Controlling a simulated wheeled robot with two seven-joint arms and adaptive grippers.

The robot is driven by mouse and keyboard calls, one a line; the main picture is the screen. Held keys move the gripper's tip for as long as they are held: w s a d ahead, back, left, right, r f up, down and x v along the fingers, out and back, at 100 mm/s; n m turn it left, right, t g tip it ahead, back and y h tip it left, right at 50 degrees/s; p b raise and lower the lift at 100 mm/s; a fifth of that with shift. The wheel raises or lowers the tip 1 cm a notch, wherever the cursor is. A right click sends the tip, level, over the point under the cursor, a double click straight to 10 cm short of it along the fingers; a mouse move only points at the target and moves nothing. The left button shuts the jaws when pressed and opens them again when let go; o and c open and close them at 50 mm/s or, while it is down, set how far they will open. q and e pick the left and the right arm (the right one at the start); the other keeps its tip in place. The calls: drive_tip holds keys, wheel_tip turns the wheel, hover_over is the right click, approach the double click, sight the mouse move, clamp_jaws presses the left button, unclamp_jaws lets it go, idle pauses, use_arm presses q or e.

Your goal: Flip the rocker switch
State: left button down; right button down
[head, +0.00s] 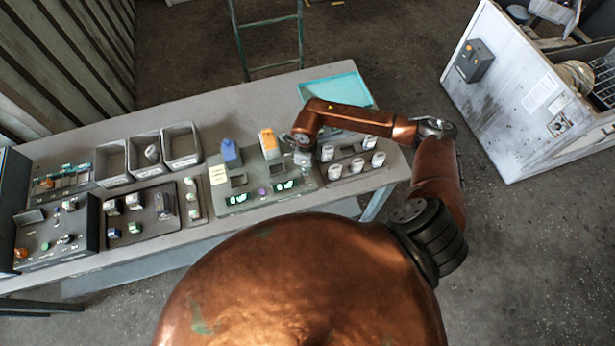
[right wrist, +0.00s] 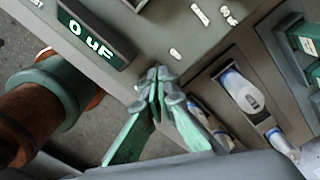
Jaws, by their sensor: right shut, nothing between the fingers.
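My right gripper (head: 303,161) is over the right end of a grey-green tester panel (head: 225,201) on the bench. In the right wrist view its fingers (right wrist: 156,84) are shut with nothing between them, close to the panel's edge beside the display (right wrist: 90,38) that reads 0 uF. The panel carries two lit displays, a purple button (head: 262,191), a blue part (head: 230,151) and an orange part (head: 268,142). I cannot pick out the rocker switch for certain; the gripper hides part of the panel's right end. My left gripper is not in view.
A tray of white cylinders (head: 356,165) stands close to the right of the gripper. A teal tray (head: 346,90) lies behind my forearm. Grey bins (head: 181,146), a parts tray and a control box (head: 62,231) stand to the left. A white cabinet (head: 505,95) stands at the right.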

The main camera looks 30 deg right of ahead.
drive_tip(key=shift+f+b, duration=0.65)
drive_tip(key=shift+f, duration=0.15)
drive_tip(key=shift+r, duration=0.1)
idle(0.3)
drive_tip(key=shift+r+p, duration=1.7)
drive_tip(key=shift+r, duration=1.75)
